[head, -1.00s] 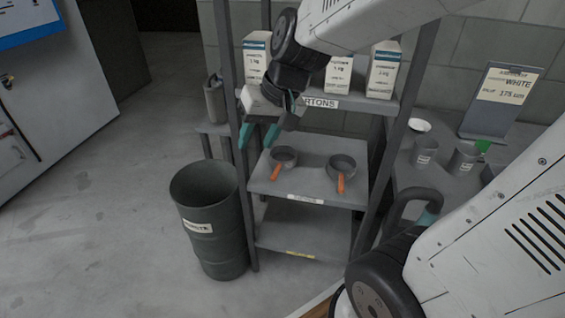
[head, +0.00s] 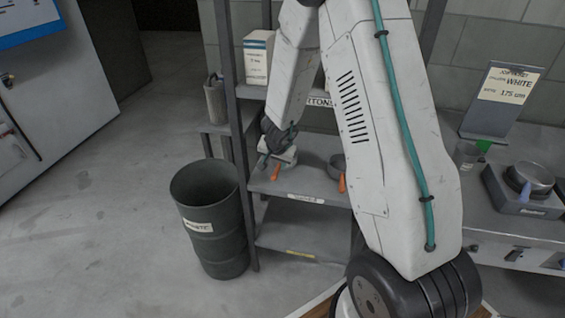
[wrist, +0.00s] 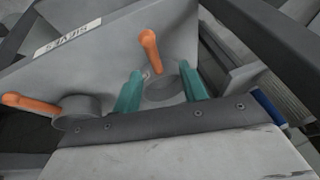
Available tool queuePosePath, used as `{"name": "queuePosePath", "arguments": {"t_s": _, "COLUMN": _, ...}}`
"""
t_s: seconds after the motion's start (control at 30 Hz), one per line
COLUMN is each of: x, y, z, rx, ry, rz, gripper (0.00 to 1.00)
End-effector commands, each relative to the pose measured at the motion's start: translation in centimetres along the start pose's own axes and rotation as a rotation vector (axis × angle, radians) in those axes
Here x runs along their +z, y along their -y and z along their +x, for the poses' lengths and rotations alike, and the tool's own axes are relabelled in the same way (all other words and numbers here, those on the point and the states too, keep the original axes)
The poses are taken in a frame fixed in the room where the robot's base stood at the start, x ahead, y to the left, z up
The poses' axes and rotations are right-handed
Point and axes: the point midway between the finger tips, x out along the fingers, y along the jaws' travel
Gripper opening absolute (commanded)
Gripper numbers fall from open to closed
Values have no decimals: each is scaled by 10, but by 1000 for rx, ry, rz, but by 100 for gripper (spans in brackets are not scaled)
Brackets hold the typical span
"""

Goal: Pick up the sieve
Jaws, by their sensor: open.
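Two grey sieves with orange handles are on the middle shelf. In the head view the left sieve is mostly hidden behind my gripper (head: 273,160), with its orange handle (head: 277,172) showing. The right sieve (head: 337,163) stands clear, partly beside my arm. In the wrist view my gripper (wrist: 161,82) is open, its teal fingers on either side of one sieve (wrist: 165,90), whose handle points up in the picture. I cannot tell whether the fingers touch it. The other sieve (wrist: 78,110) is further left in the wrist view, outside the fingers.
The grey rack (head: 236,110) has an upright close to the left of my gripper and a carton (head: 257,58) on the shelf above. A dark waste bin (head: 210,215) stands left of the rack. A bench with a scale (head: 527,188) is at the right.

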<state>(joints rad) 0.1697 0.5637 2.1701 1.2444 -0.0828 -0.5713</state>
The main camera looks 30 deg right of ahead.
Motion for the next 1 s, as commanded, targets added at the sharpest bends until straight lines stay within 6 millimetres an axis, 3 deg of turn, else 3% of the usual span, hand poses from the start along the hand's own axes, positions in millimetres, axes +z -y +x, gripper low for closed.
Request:
{"name": "queuePosePath", "arguments": {"t_s": 0.3, "x": 0, "y": -6, "z": 26, "rx": 19, "ry": -4, "rz": 8, "gripper": 42}}
{"name": "queuePosePath", "arguments": {"t_s": 0.57, "x": 1, "y": -7, "z": 36, "rx": 17, "ry": -3, "rz": 7, "gripper": 42}}
{"name": "queuePosePath", "arguments": {"t_s": 1.0, "x": 2, "y": -12, "z": 82, "rx": 17, "ry": -3, "rz": 8, "gripper": 42}}
